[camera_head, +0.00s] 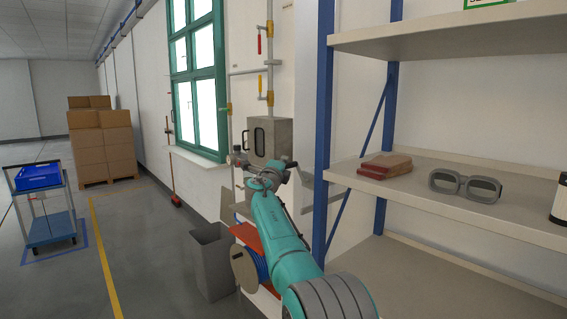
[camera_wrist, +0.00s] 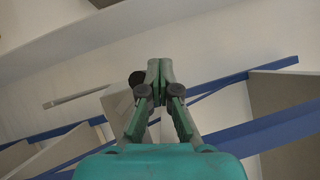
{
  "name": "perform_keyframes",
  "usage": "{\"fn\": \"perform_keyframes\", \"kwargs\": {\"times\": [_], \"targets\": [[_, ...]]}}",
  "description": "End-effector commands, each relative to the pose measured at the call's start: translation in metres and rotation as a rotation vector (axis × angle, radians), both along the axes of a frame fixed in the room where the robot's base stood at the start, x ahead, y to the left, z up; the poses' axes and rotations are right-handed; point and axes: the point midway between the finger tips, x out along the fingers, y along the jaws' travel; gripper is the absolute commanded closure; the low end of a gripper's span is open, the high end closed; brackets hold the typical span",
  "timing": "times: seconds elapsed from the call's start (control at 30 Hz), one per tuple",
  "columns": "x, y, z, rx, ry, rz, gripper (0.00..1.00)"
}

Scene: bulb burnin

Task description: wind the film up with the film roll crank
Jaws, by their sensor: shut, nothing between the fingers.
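My teal arm reaches forward in the head view, and its wrist hides my gripper's fingertips there. In the wrist view my gripper (camera_wrist: 160,66) is shut, with its green fingers together and nothing between them. A reel with a tan side disc (camera_head: 243,269) and a blue winding (camera_head: 260,264) is low beside the arm, below the wrist. It may be the film roll; I cannot make out a crank on it. A dark round knob (camera_wrist: 137,78) shows just left of the fingers in the wrist view; I cannot tell what it belongs to or whether they touch.
A blue-framed shelf rack (camera_head: 325,110) stands close on the right, holding a red-brown box (camera_head: 386,166) and goggles (camera_head: 465,185). A grey bin (camera_head: 212,262) stands left of the reel. A grey wall box (camera_head: 271,137) is behind the wrist.

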Motion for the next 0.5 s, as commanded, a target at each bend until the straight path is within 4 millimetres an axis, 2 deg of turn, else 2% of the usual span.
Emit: {"fn": "perform_keyframes", "kwargs": {"times": [0.5], "targets": [[0.002,0.0008,-0.0023,-0.025,0.036,-0.001,1.0]]}}
